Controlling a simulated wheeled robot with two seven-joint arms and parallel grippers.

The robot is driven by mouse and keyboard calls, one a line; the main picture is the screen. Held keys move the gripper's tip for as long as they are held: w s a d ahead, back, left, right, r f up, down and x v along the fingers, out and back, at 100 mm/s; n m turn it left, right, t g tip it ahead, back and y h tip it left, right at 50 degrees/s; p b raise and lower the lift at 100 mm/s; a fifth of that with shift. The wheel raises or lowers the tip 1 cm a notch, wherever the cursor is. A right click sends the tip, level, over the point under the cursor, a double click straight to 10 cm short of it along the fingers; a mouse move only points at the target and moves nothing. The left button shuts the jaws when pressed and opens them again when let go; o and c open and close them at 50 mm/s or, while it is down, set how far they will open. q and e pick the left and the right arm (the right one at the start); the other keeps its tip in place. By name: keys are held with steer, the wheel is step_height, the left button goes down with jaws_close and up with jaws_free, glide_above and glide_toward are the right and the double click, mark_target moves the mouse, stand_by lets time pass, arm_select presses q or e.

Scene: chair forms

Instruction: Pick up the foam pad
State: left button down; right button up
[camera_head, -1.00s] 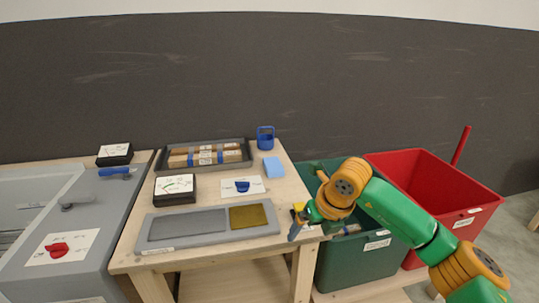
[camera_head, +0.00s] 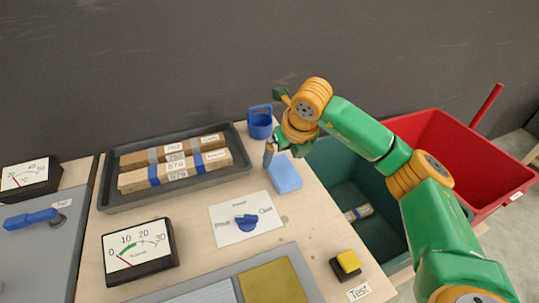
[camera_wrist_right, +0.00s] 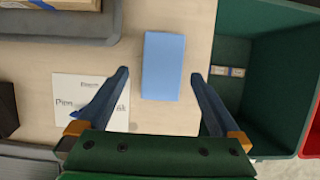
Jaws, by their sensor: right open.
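The foam pad (camera_head: 284,174) is a light blue rectangular block lying flat on the wooden table, near its right edge. In the right wrist view the foam pad (camera_wrist_right: 162,66) lies ahead of and between the two spread fingers, apart from both. My right gripper (camera_head: 271,152) is above the table by the far end of the pad in the head view. It is open and empty, and its fingers (camera_wrist_right: 160,80) point down at the table in the wrist view. My left gripper is not in view.
A blue cup-like holder (camera_head: 260,122) stands just behind the pad. A grey tray (camera_head: 105,190) with boxes is to the left. A card with a blue knob (camera_head: 246,222) lies nearby. A green bin (camera_head: 345,180) and a red bin (camera_head: 440,150) stand right of the table.

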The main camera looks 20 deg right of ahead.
mark_target(283, 170)
steer(key=shift+f, duration=0.3)
steer(key=shift+s+d+f+p, duration=0.1)
steer(key=shift+f+p, duration=0.4)
steer(key=shift+s+d+f+p, duration=0.1)
steer(key=shift+f+p, duration=0.4)
steer(key=x, duration=0.3)
steer(key=shift+w+f, duration=0.3)
steer(key=shift+s+r, duration=0.1)
steer(key=shift+s, duration=0.05)
steer(key=c, duration=1.2)
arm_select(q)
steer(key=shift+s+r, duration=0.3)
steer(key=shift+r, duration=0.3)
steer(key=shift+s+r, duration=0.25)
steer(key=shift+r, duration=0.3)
arm_select(e)
steer(key=shift+o, duration=0.2)
